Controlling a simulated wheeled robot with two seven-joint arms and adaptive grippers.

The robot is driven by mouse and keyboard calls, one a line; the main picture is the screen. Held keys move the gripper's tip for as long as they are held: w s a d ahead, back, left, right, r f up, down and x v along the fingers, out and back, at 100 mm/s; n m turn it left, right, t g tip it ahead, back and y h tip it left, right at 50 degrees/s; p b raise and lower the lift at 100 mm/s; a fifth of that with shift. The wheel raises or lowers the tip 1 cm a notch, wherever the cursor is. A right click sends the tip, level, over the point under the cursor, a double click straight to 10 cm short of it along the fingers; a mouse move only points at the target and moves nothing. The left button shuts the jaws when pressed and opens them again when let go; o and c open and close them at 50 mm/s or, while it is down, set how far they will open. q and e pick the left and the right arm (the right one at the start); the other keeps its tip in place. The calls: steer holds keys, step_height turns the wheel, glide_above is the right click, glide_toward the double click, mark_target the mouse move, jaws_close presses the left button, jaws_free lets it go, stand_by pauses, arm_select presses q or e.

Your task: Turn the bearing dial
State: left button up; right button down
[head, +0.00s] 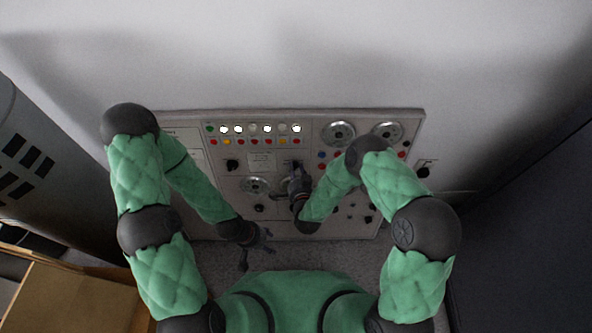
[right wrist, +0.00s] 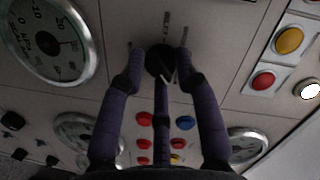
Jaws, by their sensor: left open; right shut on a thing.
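A grey control panel (head: 210,170) on the wall carries gauges, lamps and knobs. My right gripper (head: 297,170) is at the middle of the panel, below the lamp rows. In the right wrist view its purple fingers (right wrist: 160,70) are closed around a black dial knob (right wrist: 158,60) with a pale pointer mark. The print beside the knob is too blurred to read, so I cannot confirm that it is the bearing dial. In the head view the gripper covers this knob. My left gripper (head: 258,250) is open and empty, low in front of the panel's bottom edge.
Rows of coloured lamps (head: 254,134) run along the top of the panel. Another black knob (head: 232,165) is to the left, and round gauges (head: 338,133) are at upper right. A wooden box (head: 65,298) stands at lower left and a dark cabinet (head: 530,220) at right.

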steer(key=shift+a+n, duration=0.15)
steer(key=shift+n, duration=0.35)
steer(key=shift+s, duration=0.1)
steer(key=c, duration=0.9)
jaws_free()
steer(key=v, duration=1.2)
steer(key=shift+r, duration=0.1)
